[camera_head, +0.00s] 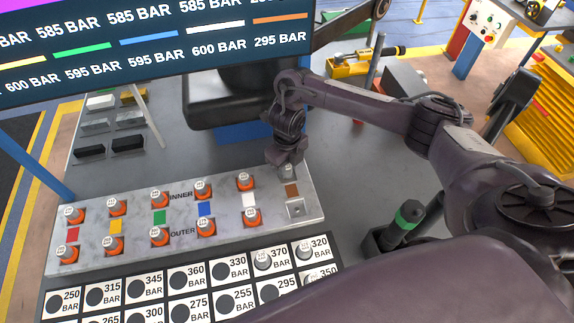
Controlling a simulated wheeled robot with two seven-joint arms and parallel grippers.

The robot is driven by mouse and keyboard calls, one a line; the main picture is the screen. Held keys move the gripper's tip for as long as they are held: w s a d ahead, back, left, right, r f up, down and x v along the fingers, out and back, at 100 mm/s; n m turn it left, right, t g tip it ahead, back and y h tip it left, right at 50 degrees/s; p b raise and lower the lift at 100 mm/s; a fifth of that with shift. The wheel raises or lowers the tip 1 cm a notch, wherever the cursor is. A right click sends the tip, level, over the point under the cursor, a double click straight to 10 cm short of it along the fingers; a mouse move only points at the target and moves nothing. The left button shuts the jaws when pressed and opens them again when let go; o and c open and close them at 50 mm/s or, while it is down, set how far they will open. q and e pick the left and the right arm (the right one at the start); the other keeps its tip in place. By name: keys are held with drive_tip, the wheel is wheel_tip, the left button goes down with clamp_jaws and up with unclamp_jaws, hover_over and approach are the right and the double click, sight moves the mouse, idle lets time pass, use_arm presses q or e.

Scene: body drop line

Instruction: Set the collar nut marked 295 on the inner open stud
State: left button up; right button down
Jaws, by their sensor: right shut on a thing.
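The long grey stud plate (135,262) carries an INNER and an OUTER row. Nuts with orange bases stand in both rows over the red, yellow, green, blue and white marks. At the right end, beside the brown mark (292,190), the outer position (296,209) has no nut. My right gripper (287,163) points down at the inner position there, shut on a small pale nut (288,172) just below its fingers. Its marking is unreadable, and I cannot tell whether it touches the stud. My left gripper is not in view.
The labelled nut tray (190,293) lies in front; its 295 place (267,293) shows a black circle, while 370, 320 and 350 hold nuts. A screen (150,45) reads 295 BAR under orange. A green-banded tool (407,215) stands at right.

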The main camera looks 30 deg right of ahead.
drive_tip(key=shift+f+b, duration=0.3)
drive_tip(key=shift+f, duration=0.1)
drive_tip(key=c, duration=1.1)
unclamp_jaws()
drive_tip(key=shift+r, duration=0.1)
wheel_tip(320, 180, up, 6)
drive_tip(key=p, duration=0.5)
